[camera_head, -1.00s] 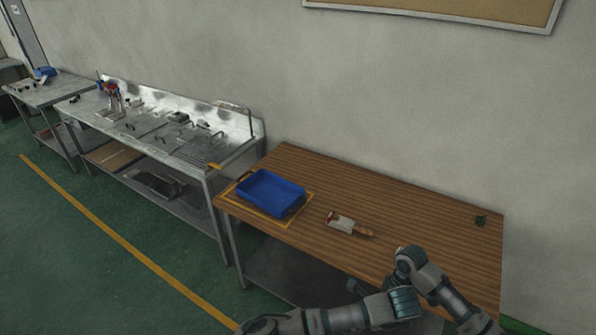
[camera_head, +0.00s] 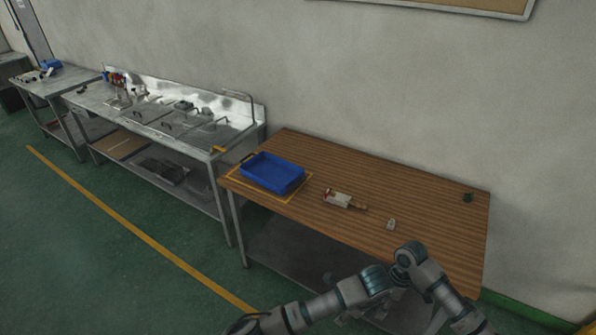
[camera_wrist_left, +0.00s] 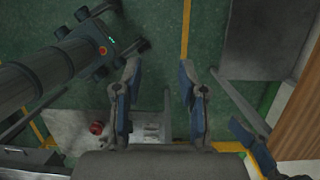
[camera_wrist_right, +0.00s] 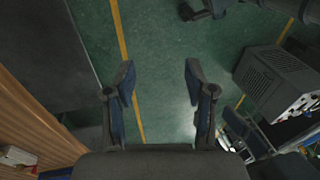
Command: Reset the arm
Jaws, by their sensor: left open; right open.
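My left gripper (camera_wrist_left: 160,85) is open and empty in the left wrist view, its two fingers apart above the green floor. My right gripper (camera_wrist_right: 160,82) is open and empty in the right wrist view, also over the green floor. In the head view both of my arms are folded in front of the wooden table (camera_head: 330,165), at its front edge. The grippers there are low, dark and partly hidden by the arm links.
On the table are a blue tray (camera_head: 272,172), a white-and-brown item (camera_head: 343,200), a small pale piece (camera_head: 391,224) and a small dark-green object (camera_head: 468,197). A metal workbench (camera_head: 190,126) stands to the left. Open floor (camera_head: 75,260) lies at the lower left.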

